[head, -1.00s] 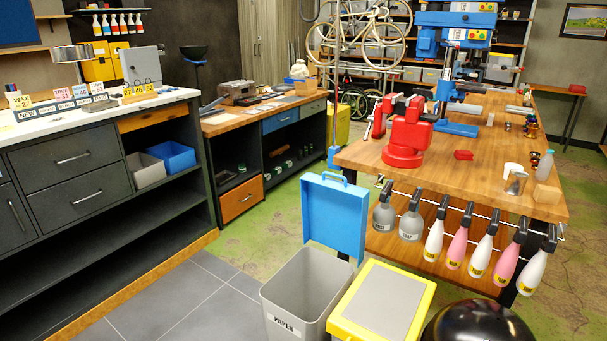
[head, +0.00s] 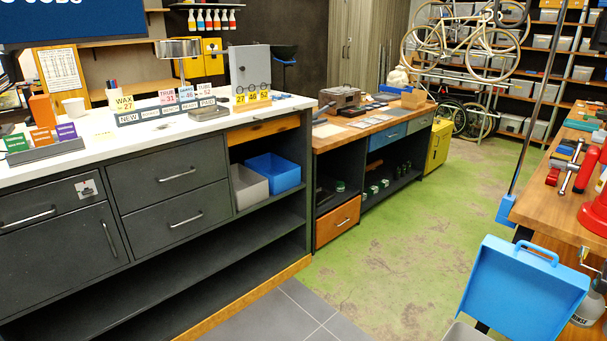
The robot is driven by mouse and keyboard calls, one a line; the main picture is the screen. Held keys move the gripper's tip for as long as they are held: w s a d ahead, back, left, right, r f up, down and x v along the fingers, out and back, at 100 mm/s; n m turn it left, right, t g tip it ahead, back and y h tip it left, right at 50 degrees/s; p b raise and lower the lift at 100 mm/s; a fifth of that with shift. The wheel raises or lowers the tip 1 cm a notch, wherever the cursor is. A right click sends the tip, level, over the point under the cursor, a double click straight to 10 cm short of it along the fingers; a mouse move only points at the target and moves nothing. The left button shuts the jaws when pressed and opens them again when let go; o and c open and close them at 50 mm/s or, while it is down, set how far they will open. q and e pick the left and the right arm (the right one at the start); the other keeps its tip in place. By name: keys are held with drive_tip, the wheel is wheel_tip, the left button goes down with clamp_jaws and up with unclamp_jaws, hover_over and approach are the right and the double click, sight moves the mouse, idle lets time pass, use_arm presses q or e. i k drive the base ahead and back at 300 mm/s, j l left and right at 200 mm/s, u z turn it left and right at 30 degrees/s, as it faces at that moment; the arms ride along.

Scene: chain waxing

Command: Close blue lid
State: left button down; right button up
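The blue lid (head: 525,290) stands raised and open at the lower right of the head view, with a handle on its top edge. It belongs to a grey bin (head: 467,333), of which only a bit of the rim shows at the bottom edge. The rest of the bin is cut off by the frame. Neither of my grippers is in view.
A dark counter with a white top (head: 90,157) fills the left side. A wooden bench (head: 345,137) with drawers stands behind it. A wooden worktable (head: 545,215) with a red vise is at the right. Green floor (head: 400,250) lies open between them.

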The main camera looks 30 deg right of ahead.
sight(522, 295)
drive_tip(key=i+j, duration=0.1)
drive_tip(key=i, duration=0.45)
drive_tip(key=i+j+z, duration=0.1)
drive_tip(key=i, duration=0.45)
drive_tip(key=i+z, duration=0.2)
drive_tip(key=z, duration=0.25)
drive_tip(key=i+z, duration=0.15)
drive_tip(key=z, duration=0.3)
drive_tip(key=i+j+z, duration=0.1)
drive_tip(key=z, duration=0.35)
drive_tip(key=i+j+z, duration=0.15)
drive_tip(key=z, duration=0.3)
drive_tip(key=i+z, duration=0.15)
drive_tip(key=z, duration=0.3)
drive_tip(key=i+j+z, duration=0.1)
drive_tip(key=z, duration=0.3)
drive_tip(key=i+j+z, duration=0.15)
drive_tip(key=z, duration=0.3)
drive_tip(key=i+j+z, duration=0.1)
drive_tip(key=z, duration=0.35)
drive_tip(key=j+z, duration=0.3)
drive_tip(key=z, duration=0.15)
drive_tip(key=i, duration=0.05)
